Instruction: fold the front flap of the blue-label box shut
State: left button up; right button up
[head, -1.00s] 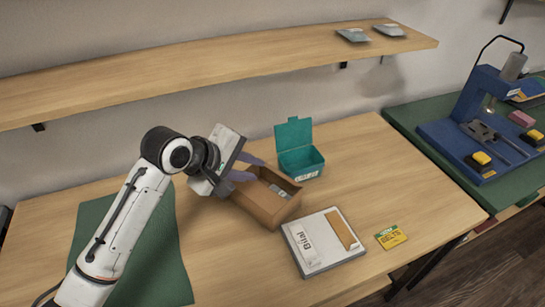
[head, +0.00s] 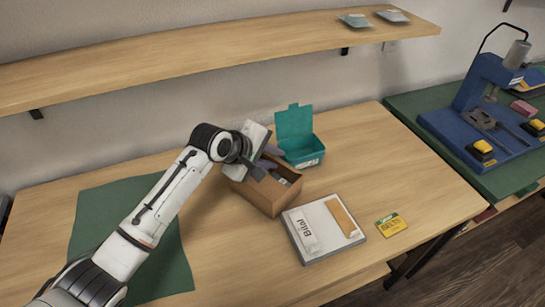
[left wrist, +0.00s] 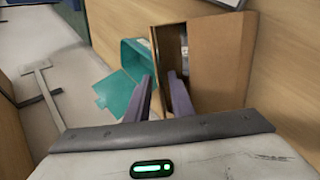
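The brown cardboard box (head: 257,196) stands open on the table in the head view, with a small pale-and-dark item inside. It also shows in the left wrist view (left wrist: 220,65). I see no blue label on it, and I cannot clearly tell which panel is the front flap. My left gripper (head: 268,162) is over the box's back-left side, partly hiding its rim. My right gripper is not in view.
A teal box (head: 304,158) with its lid up stands right behind the cardboard box. A flat white-and-grey package (head: 318,244) and a yellow-green packet (head: 390,224) lie in front and to the right. A green mat (head: 100,212) is at left; a shelf (head: 200,62) runs above.

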pick_arm(q)
grip_shut()
